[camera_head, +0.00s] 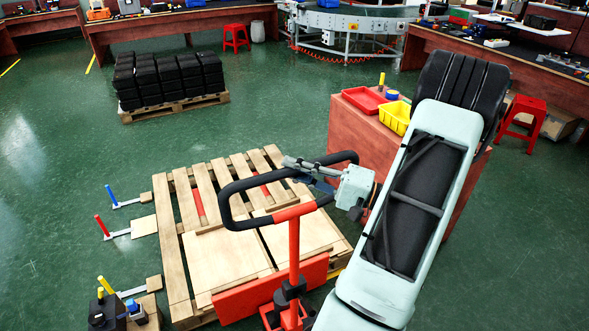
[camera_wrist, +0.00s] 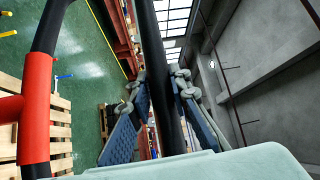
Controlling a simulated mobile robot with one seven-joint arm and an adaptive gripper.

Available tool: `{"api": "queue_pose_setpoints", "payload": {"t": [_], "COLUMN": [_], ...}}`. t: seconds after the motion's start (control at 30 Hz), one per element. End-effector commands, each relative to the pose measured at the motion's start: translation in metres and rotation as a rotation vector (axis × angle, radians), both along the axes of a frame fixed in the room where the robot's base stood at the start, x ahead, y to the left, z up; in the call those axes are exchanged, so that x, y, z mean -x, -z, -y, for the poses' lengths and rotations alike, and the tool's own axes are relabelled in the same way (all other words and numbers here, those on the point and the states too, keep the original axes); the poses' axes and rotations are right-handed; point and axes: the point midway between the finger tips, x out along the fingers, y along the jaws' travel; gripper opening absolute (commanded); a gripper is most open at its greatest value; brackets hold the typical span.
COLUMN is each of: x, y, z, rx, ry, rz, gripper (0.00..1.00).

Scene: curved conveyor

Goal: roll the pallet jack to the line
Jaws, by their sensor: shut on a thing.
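The pallet jack (camera_head: 294,245) is red with a black loop handle (camera_head: 228,190), upright at the lower middle of the head view. Its red forks show through gaps in a wooden pallet (camera_head: 185,225). My gripper (camera_head: 305,172) is shut on the far upper bar of the loop. In the wrist view, the two blue-padded fingers of my gripper (camera_wrist: 157,85) lie on either side of the black handle bar (camera_wrist: 150,30), and a red part of the jack's handle (camera_wrist: 38,105) is at the left. The conveyor line (camera_head: 350,22) curves across the back. The jack's wheels are hidden.
A brown cabinet (camera_head: 350,130) with red and yellow bins stands close right of the pallet. A pallet of black crates (camera_head: 170,80) is at the back left. Small posts (camera_head: 101,227) stand left. Red stools (camera_head: 235,37) are farther back. Green floor is open between pallets.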

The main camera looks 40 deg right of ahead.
Motion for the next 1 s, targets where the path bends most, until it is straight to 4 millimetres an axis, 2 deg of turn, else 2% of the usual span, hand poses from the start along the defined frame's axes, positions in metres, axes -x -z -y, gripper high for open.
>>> {"api": "queue_pose_setpoints", "payload": {"t": [0.37, 0.6, 0.63, 0.77, 1.0], "x": [-0.017, -0.017, -0.017, -0.016, -0.016], "y": [0.001, -0.001, -0.001, 0.0, 0.0], "z": [0.004, 0.005, 0.004, 0.004, 0.004], "rx": [0.004, 0.001, 0.001, 0.0, 0.0], "ry": [0.002, 0.001, 0.001, 0.002, 0.0], "rz": [0.003, 0.001, 0.001, 0.001, 0.0], "gripper": [0.0, 0.0, 0.2, 0.34, 0.36]}}
